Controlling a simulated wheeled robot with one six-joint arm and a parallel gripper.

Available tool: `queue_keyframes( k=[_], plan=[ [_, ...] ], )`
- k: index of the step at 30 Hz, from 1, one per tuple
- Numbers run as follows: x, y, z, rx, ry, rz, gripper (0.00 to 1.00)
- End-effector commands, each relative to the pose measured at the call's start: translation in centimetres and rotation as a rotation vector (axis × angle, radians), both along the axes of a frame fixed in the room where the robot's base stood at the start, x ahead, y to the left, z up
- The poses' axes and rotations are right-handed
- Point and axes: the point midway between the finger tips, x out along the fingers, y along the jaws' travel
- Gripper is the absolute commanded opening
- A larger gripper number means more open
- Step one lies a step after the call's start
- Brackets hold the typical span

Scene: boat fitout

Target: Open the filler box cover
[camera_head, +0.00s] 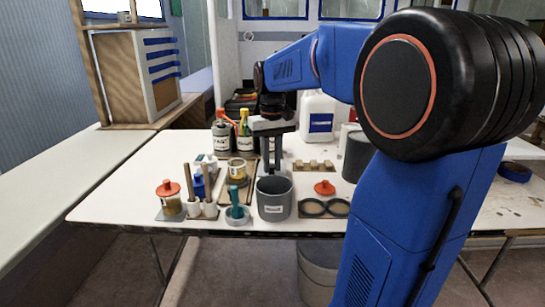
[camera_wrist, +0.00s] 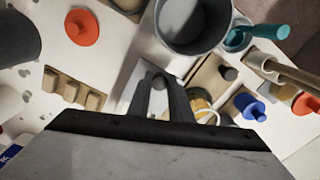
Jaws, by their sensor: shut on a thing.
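My gripper (camera_head: 271,168) points straight down over the middle of the table, just behind a grey pot (camera_head: 273,203). In the wrist view, its two dark fingers (camera_wrist: 161,80) are close together around a small grey knob (camera_wrist: 158,84). The knob stands over a pale, flat, square surface (camera_wrist: 132,98), which looks like the filler box cover. The fingers and gripper body hide much of it. In the head view, the pot and fingers hide the held part. I cannot tell whether the cover is seated or raised.
The grey pot (camera_wrist: 185,22) stands close by. Bottles (camera_head: 221,135) and a white jug (camera_head: 317,115) stand behind. The table's front-left corner is bare.

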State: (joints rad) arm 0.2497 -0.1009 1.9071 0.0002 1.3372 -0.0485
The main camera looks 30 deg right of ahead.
Motion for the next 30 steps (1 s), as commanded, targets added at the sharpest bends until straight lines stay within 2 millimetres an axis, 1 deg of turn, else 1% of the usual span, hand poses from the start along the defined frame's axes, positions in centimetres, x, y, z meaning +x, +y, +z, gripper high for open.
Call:
queue_keyframes(
  k=[4,12,13,14,15,25,28,30],
  plan=[
    [-0.6,0.4,0.1,-0.001,-0.004,0.001,0.0],
    [-0.6,0.4,0.1,-0.001,-0.004,0.0,0.0],
    [-0.6,0.4,0.1,-0.001,-0.004,0.0,0.21],
    [-0.6,0.4,0.1,-0.001,-0.004,0.0,0.28],
    [-0.6,0.4,0.1,-0.001,-0.004,0.0,0.38],
    [-0.6,0.4,0.2,-0.001,-0.003,0.0,0.38],
    [-0.6,0.4,0.8,-0.001,-0.004,0.0,0.38],
    [-0.6,0.4,1.6,-0.001,-0.004,0.0,0.38]
  ],
)
